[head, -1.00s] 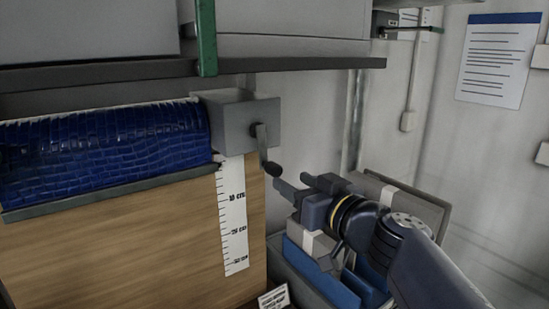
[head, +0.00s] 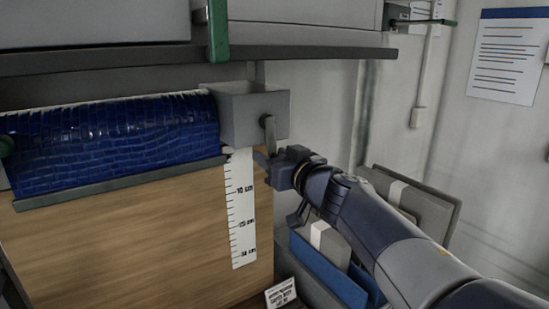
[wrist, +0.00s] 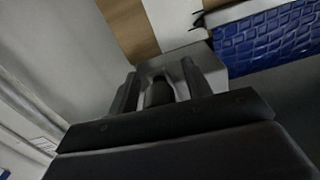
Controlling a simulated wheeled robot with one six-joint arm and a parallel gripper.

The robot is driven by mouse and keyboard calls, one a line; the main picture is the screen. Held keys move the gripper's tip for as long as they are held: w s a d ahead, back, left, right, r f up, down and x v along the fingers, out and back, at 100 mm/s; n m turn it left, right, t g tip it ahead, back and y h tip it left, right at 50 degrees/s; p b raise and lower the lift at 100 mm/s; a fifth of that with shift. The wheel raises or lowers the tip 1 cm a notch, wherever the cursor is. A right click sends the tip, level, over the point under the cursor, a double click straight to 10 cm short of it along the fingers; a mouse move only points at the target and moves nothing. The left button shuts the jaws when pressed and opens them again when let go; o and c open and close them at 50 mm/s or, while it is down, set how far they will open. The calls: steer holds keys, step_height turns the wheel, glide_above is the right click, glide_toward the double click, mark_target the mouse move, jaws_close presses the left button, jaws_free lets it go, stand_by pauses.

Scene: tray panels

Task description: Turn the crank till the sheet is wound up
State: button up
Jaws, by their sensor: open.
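The blue, scaly-patterned sheet (head: 110,145) hangs from under the shelf at the left, a short stretch showing above a grey bottom bar (head: 120,182). It also shows in the wrist view (wrist: 268,38). The crank arm (head: 269,130) points down from the side of a grey box (head: 240,112) at the sheet's right end. My gripper (head: 268,162) is at the crank's lower end and hides the knob in the head view. In the wrist view the dark knob (wrist: 158,94) stands between the open fingers (wrist: 160,90), with gaps beside it.
A white ruler strip (head: 241,210) runs down the wooden panel (head: 130,240) below the box. A shelf edge (head: 320,66) overhangs above. A blue bin (head: 325,275) with grey boxes stands below my arm. A small label (head: 281,293) sits at the panel's foot.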

jaws_close()
stand_by(0.5)
